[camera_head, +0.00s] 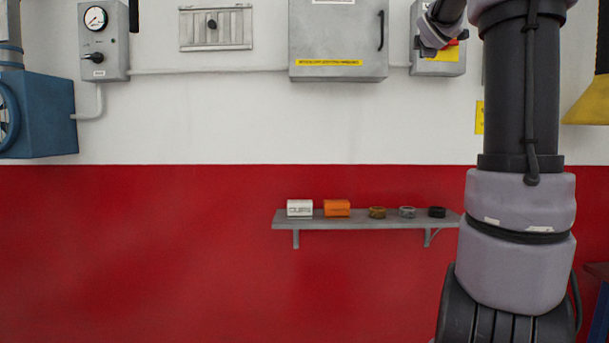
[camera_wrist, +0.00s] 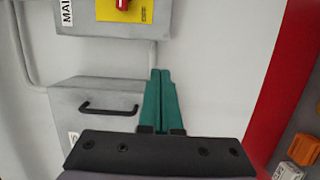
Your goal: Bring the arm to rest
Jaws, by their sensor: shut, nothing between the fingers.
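My gripper (camera_wrist: 160,100) shows in the wrist view as two green fingers pressed together, shut and empty. It points at the white wall, beside a grey cabinet (camera_wrist: 98,98) with a black handle, and appears apart from it. In the head view my arm rises along the right side and bends over at the top. The gripper's fingers are not visible in that view; only a part of my wrist shows near the top, in front of a grey switch box (camera_head: 437,62) with a red and yellow switch.
A grey shelf (camera_head: 350,222) on the red wall holds a white box (camera_head: 300,208), an orange box (camera_head: 337,208) and several small rings. A large grey cabinet (camera_head: 338,35) hangs above. Blue machinery (camera_head: 45,115) stands at the left.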

